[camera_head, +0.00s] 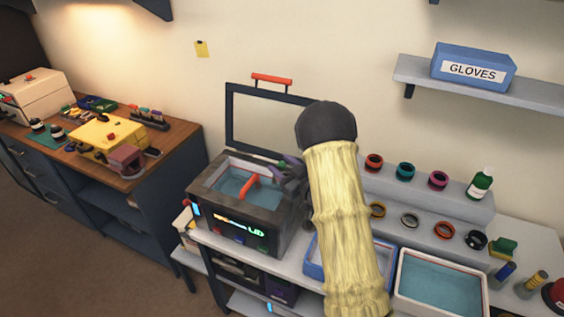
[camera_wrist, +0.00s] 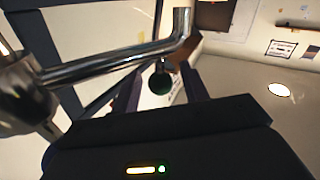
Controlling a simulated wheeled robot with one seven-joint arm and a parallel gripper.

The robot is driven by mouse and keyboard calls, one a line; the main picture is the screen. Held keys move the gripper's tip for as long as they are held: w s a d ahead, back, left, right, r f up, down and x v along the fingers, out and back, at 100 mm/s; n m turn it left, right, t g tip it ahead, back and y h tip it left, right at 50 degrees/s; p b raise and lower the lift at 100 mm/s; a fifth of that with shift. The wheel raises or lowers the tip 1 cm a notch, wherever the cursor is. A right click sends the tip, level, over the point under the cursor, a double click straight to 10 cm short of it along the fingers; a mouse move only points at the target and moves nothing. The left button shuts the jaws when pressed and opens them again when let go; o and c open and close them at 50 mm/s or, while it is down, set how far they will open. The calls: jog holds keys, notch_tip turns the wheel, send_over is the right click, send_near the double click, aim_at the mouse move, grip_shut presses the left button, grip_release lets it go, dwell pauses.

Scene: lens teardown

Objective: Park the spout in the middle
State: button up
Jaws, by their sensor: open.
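A bent chrome pipe, which looks like the spout (camera_wrist: 110,65), crosses the upper left of the wrist view. It runs from a thick round base at the left to an upturned end near the top. I cannot make this chrome pipe out in the head view. My gripper (camera_wrist: 158,92) is open, its two dark fingers apart below the pipe, with nothing clearly held. A dark round knob (camera_wrist: 160,82) shows between the fingers, apparently farther off. In the head view my gripper (camera_head: 290,174) is at the right side of the water-filled tank (camera_head: 207,192), partly hidden by my arm.
An orange-red bar (camera_head: 249,186) stands over the tank's water. The tank's framed lid (camera_head: 231,118) is raised behind it. A blue-rimmed tray (camera_head: 313,268) and a white tray (camera_head: 400,285) sit to the right, beside a stepped rack (camera_head: 460,200) of rings.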

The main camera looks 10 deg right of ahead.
jog(key=shift+w, duration=0.15)
grip_shut()
